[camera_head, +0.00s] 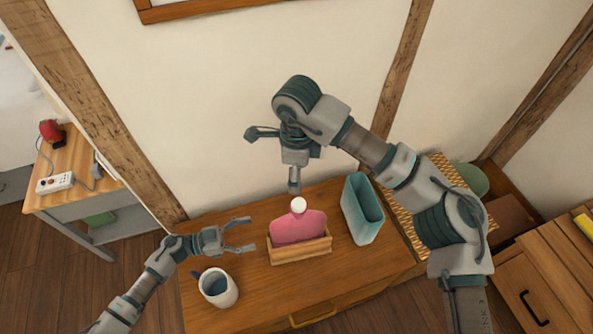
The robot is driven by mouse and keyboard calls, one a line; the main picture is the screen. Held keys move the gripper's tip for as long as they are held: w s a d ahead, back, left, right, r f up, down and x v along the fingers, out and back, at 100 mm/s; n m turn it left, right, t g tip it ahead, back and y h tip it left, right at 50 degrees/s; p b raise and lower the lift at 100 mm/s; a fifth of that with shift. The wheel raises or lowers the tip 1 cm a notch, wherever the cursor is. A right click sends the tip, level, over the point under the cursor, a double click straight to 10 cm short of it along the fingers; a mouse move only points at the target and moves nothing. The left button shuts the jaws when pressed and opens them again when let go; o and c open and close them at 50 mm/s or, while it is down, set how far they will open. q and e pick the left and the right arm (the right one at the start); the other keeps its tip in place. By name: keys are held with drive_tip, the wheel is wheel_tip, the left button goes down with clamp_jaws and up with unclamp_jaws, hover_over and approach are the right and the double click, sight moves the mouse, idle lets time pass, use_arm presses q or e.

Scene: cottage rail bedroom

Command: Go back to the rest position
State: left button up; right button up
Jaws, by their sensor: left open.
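My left gripper (245,234) reaches in from the lower left over the wooden dresser top. Its two fingers are spread with nothing between them. It is left of a pink bottle with a white cap (298,226), apart from it, and above and behind a white mug (218,287). The bottle stands in a small wooden tray (301,251). My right gripper (271,160) is raised in front of the wall, above the bottle in the picture. Its fingers look spread apart and empty, with one finger pointing down toward the bottle cap.
A tall teal container (362,208) stands on the dresser (350,275), right of the tray. A side table (70,172) at left holds a power strip (54,183) and a red object (51,131). A wooden cabinet (540,285) is at right. The dresser's front right is clear.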

use_arm(q)
drive_tip(key=shift+v, duration=0.8)
